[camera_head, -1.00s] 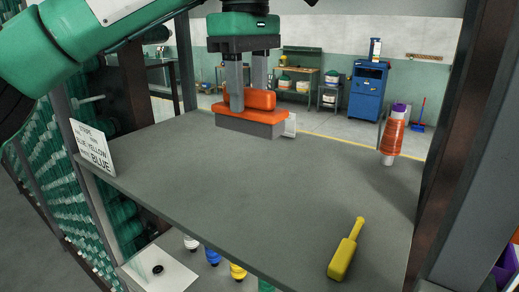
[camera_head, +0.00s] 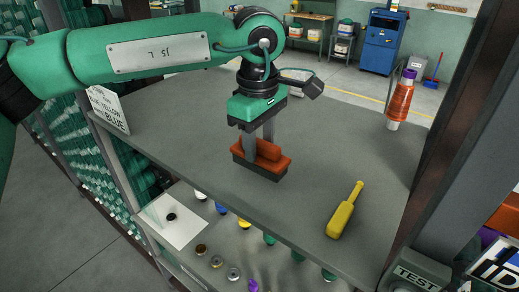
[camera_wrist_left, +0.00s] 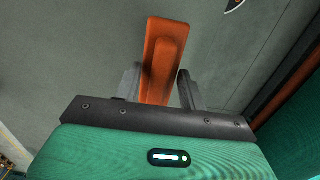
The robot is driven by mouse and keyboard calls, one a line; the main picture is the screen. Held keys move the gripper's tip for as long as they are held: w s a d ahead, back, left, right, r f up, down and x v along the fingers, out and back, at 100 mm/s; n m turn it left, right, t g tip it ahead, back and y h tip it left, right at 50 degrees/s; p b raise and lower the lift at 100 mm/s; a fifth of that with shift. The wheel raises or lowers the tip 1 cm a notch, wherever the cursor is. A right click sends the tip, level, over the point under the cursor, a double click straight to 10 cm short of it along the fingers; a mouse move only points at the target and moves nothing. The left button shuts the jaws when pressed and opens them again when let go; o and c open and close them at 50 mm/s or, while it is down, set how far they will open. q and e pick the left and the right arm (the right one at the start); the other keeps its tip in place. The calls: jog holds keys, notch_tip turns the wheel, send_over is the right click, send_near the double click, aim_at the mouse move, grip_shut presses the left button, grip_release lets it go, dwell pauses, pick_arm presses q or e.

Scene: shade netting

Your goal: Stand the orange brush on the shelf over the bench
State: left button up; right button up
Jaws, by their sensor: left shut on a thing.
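The orange brush (camera_head: 270,152) has an orange block and handle with dark grey bristles facing down. My left gripper (camera_head: 258,143) comes from above and is shut on it. The brush is upright over the middle of the grey shelf (camera_head: 200,120); I cannot tell whether its bristles touch the surface. In the left wrist view the orange handle (camera_wrist_left: 164,50) stands between the two fingers (camera_wrist_left: 160,88). The bench (camera_head: 180,228) lies below the shelf's front edge. My right gripper is not in view.
A yellow brush-like tool (camera_head: 345,212) lies on the shelf's right part. A sign card (camera_head: 108,108) stands at the left edge. Several spools or caps sit below. Dark posts flank the shelf.

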aim_at(259, 153)
pick_arm(q)
notch_tip(259, 153, down, 4)
jog(key=shift+r+p, duration=0.2)
jog(key=shift+p, duration=0.65)
jog(key=shift+f, duration=0.3)
jog(key=o, duration=0.9)
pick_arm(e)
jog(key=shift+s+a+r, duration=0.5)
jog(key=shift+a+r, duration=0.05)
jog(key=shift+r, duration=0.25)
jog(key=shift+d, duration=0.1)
